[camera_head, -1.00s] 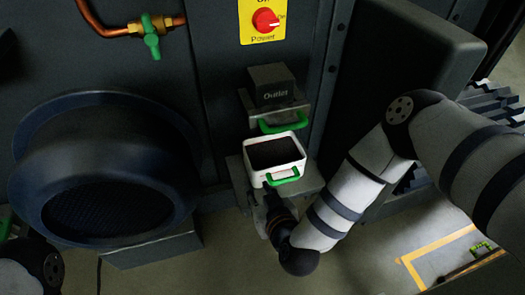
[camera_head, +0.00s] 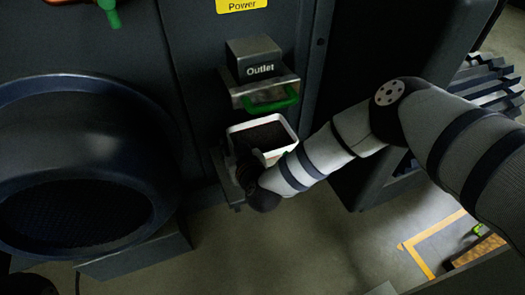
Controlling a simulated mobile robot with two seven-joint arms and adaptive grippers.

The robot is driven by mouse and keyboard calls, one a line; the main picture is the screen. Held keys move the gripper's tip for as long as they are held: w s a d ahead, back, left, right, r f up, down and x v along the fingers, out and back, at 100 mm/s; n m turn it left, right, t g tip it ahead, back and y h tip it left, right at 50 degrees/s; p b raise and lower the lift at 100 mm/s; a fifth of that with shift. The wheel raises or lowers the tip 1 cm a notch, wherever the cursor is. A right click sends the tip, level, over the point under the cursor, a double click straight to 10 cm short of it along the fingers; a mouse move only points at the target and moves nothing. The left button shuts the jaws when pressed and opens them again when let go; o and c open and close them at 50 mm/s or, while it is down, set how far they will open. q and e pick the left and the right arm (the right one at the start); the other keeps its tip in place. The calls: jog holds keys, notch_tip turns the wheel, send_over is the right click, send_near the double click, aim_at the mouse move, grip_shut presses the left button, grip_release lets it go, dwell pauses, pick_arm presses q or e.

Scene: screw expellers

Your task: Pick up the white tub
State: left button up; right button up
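The white tub (camera_head: 283,153) is a small, open box with dark contents, just below the outlet (camera_head: 258,70). It appears upright on a grey ledge (camera_head: 222,172), though its base is hidden. My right gripper (camera_head: 246,164) is dark and sits at the tub's near side, overlapping its front-left wall.
A green handle (camera_head: 272,103) is on the bracket under the outlet, close behind the tub. A large dark round housing (camera_head: 85,110) stands at the left. A dark machine panel rises at the right. Open floor (camera_head: 290,245) lies in front.

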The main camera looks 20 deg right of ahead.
grip_shut()
